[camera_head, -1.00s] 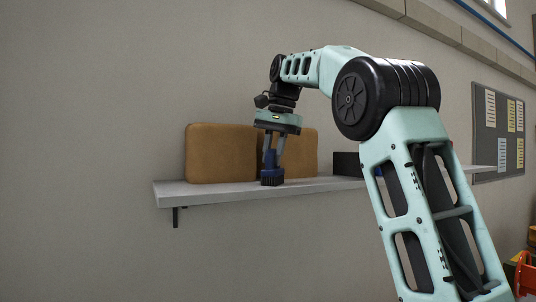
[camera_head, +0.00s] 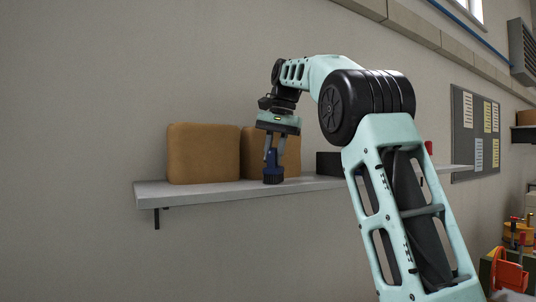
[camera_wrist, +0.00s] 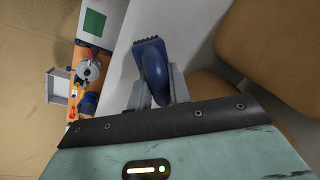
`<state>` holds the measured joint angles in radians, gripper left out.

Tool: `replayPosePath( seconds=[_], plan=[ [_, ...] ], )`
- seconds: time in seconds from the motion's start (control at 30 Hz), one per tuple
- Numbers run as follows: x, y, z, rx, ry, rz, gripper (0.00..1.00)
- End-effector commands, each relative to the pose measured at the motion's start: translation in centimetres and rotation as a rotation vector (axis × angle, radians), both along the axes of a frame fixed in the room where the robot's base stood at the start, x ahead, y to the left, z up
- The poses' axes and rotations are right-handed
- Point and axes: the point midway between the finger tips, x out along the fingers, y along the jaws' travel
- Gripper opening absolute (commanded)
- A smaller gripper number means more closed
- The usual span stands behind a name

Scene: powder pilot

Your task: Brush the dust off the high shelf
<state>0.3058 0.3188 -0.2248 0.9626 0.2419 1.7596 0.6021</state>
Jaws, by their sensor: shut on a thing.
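My gripper (camera_head: 272,152) points down and is shut on a blue brush (camera_head: 273,172) with dark bristles. In the head view the bristle end is at the top of the high shelf (camera_head: 205,194), near its front edge; I cannot tell for sure whether it touches. In the wrist view the brush (camera_wrist: 155,72) sits between the fingers over the pale shelf (camera_wrist: 180,22). Two brown boxes stand at the back of the shelf, one to the left (camera_head: 203,155) and one behind the gripper (camera_head: 256,150). No dust can be made out.
A dark box (camera_head: 329,163) stands on the shelf right of the brush, partly behind my arm. A noticeboard (camera_head: 474,135) hangs on the right wall. Orange and yellow items (camera_head: 508,270) are at the lower right. The shelf's left front part is clear.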

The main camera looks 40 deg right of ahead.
Motion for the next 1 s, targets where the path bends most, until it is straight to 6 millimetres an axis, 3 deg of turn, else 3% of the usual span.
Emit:
replayPosePath(
  seconds=[1.0],
  plan=[
    [-0.9, -4.4, -0.3, -0.001, 0.0, -0.002, 0.0]
  ],
)
